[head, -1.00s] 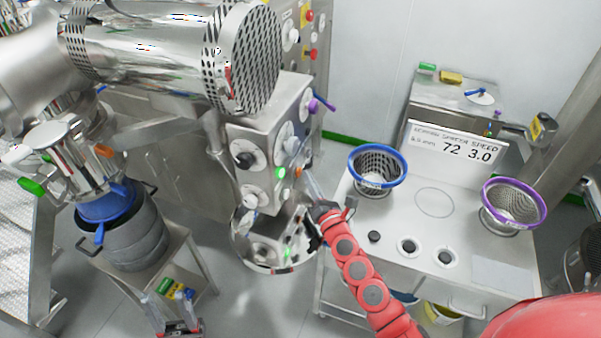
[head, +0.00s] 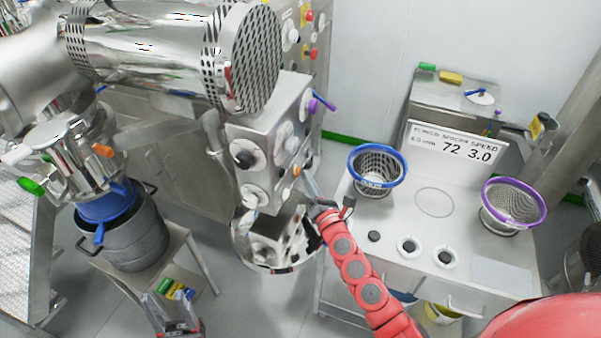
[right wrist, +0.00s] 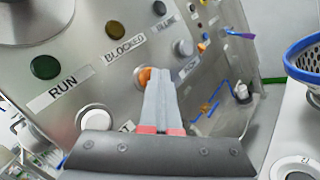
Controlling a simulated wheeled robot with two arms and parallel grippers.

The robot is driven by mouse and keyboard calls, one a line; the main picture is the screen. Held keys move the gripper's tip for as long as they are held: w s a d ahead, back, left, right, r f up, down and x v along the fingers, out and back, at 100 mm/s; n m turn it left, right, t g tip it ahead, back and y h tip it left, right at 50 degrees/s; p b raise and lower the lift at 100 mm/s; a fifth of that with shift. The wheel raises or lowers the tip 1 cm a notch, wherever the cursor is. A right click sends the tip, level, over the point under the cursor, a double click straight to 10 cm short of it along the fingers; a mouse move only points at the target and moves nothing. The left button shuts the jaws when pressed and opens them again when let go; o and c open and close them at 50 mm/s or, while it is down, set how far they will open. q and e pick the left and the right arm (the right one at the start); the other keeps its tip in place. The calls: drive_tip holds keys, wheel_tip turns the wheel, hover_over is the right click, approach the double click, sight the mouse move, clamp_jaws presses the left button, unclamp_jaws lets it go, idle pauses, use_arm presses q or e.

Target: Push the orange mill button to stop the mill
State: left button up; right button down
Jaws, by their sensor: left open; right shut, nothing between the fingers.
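The orange mill button (head: 297,171) is on the side of the steel control box (head: 262,128). In the right wrist view the orange button (right wrist: 143,76) is partly hidden behind the fingertips of my right gripper (right wrist: 160,74). Those fingers are shut and empty; their tips overlap the button, and I cannot tell whether they press it. In the head view my right gripper (head: 307,184) is at the box's side. The RUN lamp (right wrist: 44,67) is dark green and unlit.
A white button (right wrist: 93,118) and the BLOCKED lamp (right wrist: 115,29) are near the orange button. A purple-handled lever (head: 322,103) sticks out of the box. A bench with a blue-rimmed basket (head: 378,166) and a purple-rimmed basket (head: 514,205) stands to the right.

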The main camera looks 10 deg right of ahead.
drive_tip(key=shift+s+d, duration=0.45)
drive_tip(key=shift+d, duration=0.2)
drive_tip(key=shift+s+d+b, duration=0.55)
drive_tip(key=shift+s+d, duration=0.15)
drive_tip(key=shift+d, duration=0.35)
drive_tip(key=shift+s+d+b, duration=0.5)
drive_tip(key=shift+s+d, duration=0.2)
drive_tip(key=shift+d, duration=0.3)
